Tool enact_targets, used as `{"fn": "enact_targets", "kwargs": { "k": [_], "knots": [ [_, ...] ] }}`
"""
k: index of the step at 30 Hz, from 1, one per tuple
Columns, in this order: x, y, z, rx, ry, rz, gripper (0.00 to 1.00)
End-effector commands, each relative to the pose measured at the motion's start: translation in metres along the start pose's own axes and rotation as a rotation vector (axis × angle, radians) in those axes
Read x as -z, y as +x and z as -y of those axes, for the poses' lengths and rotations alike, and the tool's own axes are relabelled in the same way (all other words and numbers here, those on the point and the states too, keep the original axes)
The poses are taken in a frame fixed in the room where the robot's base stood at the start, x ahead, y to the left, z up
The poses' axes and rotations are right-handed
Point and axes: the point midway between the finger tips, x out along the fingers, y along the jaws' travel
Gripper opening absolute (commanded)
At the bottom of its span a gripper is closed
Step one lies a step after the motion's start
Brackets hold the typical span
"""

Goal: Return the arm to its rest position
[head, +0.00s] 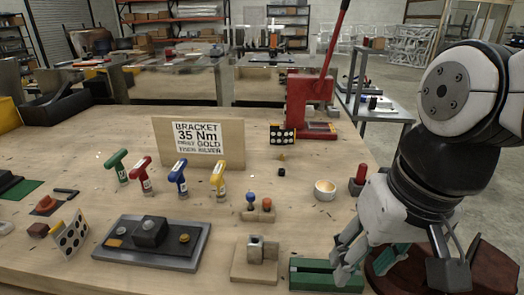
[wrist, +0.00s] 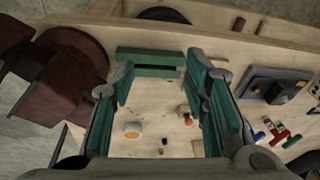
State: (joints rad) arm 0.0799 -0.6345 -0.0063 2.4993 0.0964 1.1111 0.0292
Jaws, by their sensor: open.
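My gripper (head: 396,270) hangs at the right front of the wooden bench in the head view, pointing down. Its fingers are spread and nothing is between them. In the wrist view my gripper (wrist: 160,88) shows two wide-apart fingers with green inner faces, over the bench top. A green two-bar block (head: 322,279) lies at the bench's front edge, just left of my gripper; it also shows in the wrist view (wrist: 150,62). A dark red vise-like body (head: 494,268) stands right of and partly behind my gripper; in the wrist view it is at the left (wrist: 72,60).
A red lever press (head: 312,100) stands at the back of the bench (head: 345,160). Coloured T-handle tools (head: 180,178) stand mid-bench.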

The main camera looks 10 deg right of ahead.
Motion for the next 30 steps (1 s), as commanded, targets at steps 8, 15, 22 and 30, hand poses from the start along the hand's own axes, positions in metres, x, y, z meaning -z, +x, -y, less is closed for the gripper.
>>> {"fn": "enact_targets", "kwargs": {
  "k": [8, 15, 22, 30],
  "knots": [
    [-0.014, -0.002, -0.01, -0.064, -0.155, -0.094, 0.42],
    [-0.014, -0.002, -0.01, -0.065, -0.156, -0.095, 0.42],
    [-0.012, -0.022, -0.008, -0.065, -0.157, -0.124, 0.42],
    [-0.005, -0.059, -0.004, -0.067, -0.164, -0.197, 0.42]
  ]
}}
